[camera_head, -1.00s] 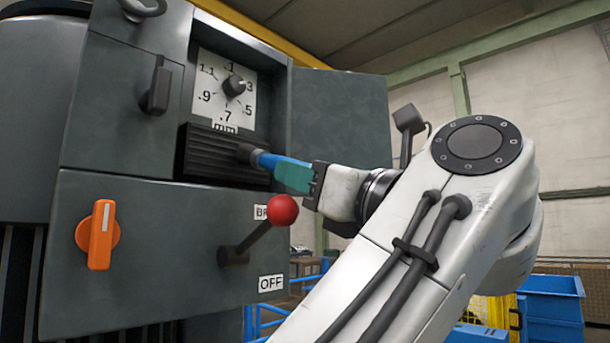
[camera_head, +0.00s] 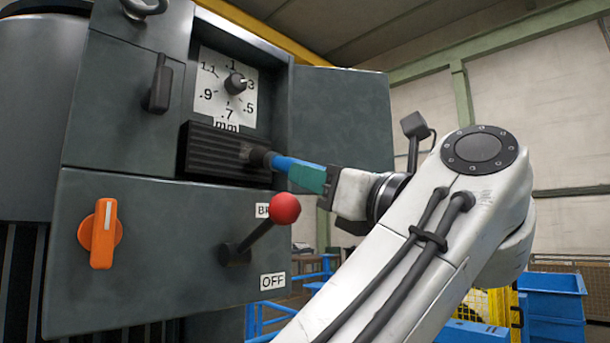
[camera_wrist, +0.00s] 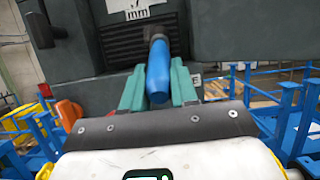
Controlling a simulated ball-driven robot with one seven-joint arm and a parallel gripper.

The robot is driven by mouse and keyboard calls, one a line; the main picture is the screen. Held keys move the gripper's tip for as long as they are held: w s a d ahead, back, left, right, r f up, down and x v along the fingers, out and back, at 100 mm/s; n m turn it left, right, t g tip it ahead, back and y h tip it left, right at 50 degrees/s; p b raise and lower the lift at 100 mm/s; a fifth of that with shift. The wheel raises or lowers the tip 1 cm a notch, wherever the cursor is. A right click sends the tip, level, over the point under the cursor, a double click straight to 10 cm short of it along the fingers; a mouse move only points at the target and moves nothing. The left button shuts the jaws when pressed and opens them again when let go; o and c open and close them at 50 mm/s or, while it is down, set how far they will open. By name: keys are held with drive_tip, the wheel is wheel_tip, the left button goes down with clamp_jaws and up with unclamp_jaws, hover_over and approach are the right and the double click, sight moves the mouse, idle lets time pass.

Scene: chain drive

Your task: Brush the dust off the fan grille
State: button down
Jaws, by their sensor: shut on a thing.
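The fan grille (camera_head: 215,155) is a black slatted panel on the machine's front, below the dial. It also shows in the wrist view (camera_wrist: 120,45). My gripper (camera_head: 308,178) is to the right of the grille. It is shut on the blue handle of a brush (camera_head: 285,165), with the teal fingers on both sides of the handle in the wrist view (camera_wrist: 158,75). The brush's dark head (camera_head: 260,158) is at the right part of the grille and appears to touch it. No dust can be made out on the slats at this size.
A lever with a red ball (camera_head: 285,208) sticks out below the brush. An orange rotary switch (camera_head: 100,233) is at lower left, and a dial knob (camera_head: 235,83) is above the grille. An open door panel (camera_head: 340,120) stands behind my wrist. Blue bins (camera_head: 552,300) are far right.

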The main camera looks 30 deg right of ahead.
drive_tip(key=shift+w+d, duration=0.25)
drive_tip(key=shift+d, duration=0.35)
drive_tip(key=shift+s+a, duration=0.25)
drive_tip(key=shift+a, duration=0.75)
drive_tip(key=shift+s+a, duration=0.25)
drive_tip(key=shift+a, duration=0.75)
drive_tip(key=s+d, duration=0.2)
drive_tip(key=s, duration=0.3)
drive_tip(key=shift+s+b, duration=0.35)
drive_tip(key=s, duration=0.2)
drive_tip(key=shift+s+d, duration=0.4)
